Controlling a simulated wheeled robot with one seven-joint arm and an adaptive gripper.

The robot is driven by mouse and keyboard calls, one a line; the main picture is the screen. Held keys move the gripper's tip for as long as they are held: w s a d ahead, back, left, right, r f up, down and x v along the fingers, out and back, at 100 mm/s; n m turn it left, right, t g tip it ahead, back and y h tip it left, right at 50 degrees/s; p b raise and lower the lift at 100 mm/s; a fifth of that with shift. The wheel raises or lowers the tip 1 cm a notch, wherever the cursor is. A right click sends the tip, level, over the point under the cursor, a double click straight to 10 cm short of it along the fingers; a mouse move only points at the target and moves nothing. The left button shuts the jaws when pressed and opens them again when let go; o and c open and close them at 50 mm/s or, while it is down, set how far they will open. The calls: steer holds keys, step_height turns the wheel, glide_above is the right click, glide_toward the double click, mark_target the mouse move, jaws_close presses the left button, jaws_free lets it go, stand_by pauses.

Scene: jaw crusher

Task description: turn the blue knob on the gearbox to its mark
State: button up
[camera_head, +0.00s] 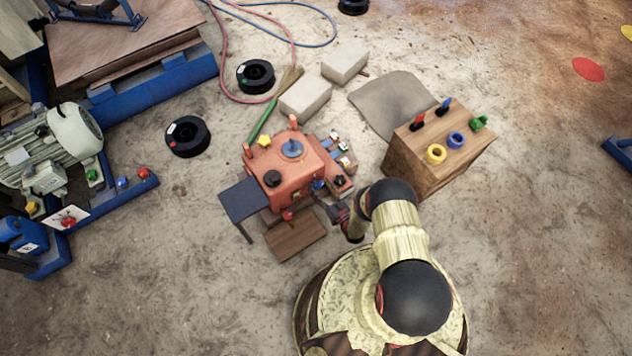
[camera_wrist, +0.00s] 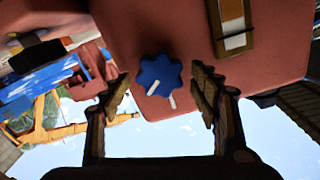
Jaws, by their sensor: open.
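The orange-red gearbox (camera_head: 290,168) stands on the floor in the middle of the head view. Its blue knob (camera_head: 318,184) is small on the side facing my arm. In the wrist view, the lobed blue knob (camera_wrist: 158,72) sits on the red housing (camera_wrist: 125,30). A white line on the knob points down-left, and a separate white mark (camera_wrist: 172,101) on the housing lies right of it; the two are not in line. My gripper (camera_wrist: 161,92) is open, with one finger on either side of the knob. Whether they touch it cannot be told.
Beside the gearbox stands a wooden box (camera_head: 430,158) with coloured parts on top. A dark side plate (camera_head: 245,199) and a wooden board (camera_head: 295,235) adjoin the gearbox. Pale blocks (camera_head: 306,96) and black spools (camera_head: 187,136) lie behind. Floor at lower left is clear.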

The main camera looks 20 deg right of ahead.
steer(key=shift+c, duration=1.2)
steer(key=c, duration=0.9)
